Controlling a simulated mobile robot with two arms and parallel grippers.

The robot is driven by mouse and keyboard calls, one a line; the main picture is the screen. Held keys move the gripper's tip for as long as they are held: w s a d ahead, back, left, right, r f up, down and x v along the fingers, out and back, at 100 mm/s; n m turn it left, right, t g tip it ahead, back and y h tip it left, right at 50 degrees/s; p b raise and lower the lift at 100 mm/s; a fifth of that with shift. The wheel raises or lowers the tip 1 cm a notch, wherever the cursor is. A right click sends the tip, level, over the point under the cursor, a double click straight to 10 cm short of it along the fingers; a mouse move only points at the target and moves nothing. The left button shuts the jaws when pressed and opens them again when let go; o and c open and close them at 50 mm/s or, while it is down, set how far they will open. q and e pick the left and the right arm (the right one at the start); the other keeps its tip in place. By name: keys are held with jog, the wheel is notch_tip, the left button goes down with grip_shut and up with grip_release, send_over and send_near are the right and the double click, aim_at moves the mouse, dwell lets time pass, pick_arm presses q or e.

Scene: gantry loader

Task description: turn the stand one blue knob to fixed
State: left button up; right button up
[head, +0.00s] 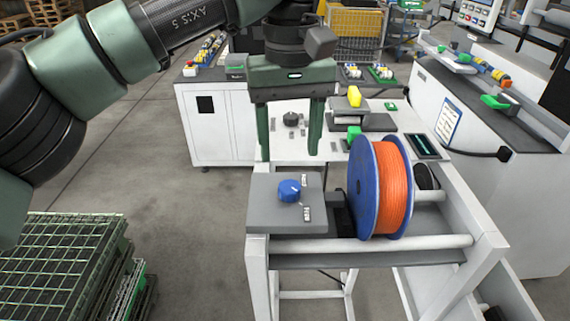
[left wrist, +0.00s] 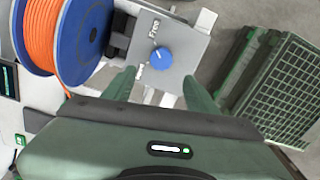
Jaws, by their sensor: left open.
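The blue knob (head: 289,190) sits on a grey plate (head: 262,215) at the left end of the white stand. Two small white labels lie beside it, at its upper right and lower right in the head view. In the left wrist view the knob (left wrist: 162,57) lies between my finger lines; one label (left wrist: 154,28) reads "Free", and the other is partly covered by a finger. The knob's exact pointing is too small to tell. My left gripper (head: 290,156) is open and empty, fingers pointing down, above and behind the knob, apart from it. My right gripper is not in view.
An orange cable reel (head: 397,185) with blue flanges stands on the stand just right of the knob plate. A white workbench (head: 215,125) is behind. Green wire crates (head: 65,265) stand at lower left. Grey floor between crates and stand is free.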

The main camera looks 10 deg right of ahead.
aim_at(290, 186)
pick_arm(q)
jog(key=f, duration=0.1)
jog(key=s+f, duration=0.1)
jog(key=f+p, duration=0.1)
jog(key=shift+s+f, duration=0.2)
jog(key=shift+s, duration=0.2)
jog(key=shift+w+f+p, duration=0.2)
jog(key=shift+w+f, duration=0.05)
jog(key=shift+f, duration=0.4)
jog(key=shift+w+f+p, duration=0.2)
jog(key=shift+f, duration=0.4)
jog(key=shift+w+f, duration=0.15)
jog(key=shift+f, duration=0.35)
jog(key=shift+s, duration=0.25)
jog(key=shift+c, duration=0.6)
jog(key=shift+w, duration=0.1)
jog(key=c, duration=1)
grip_shut()
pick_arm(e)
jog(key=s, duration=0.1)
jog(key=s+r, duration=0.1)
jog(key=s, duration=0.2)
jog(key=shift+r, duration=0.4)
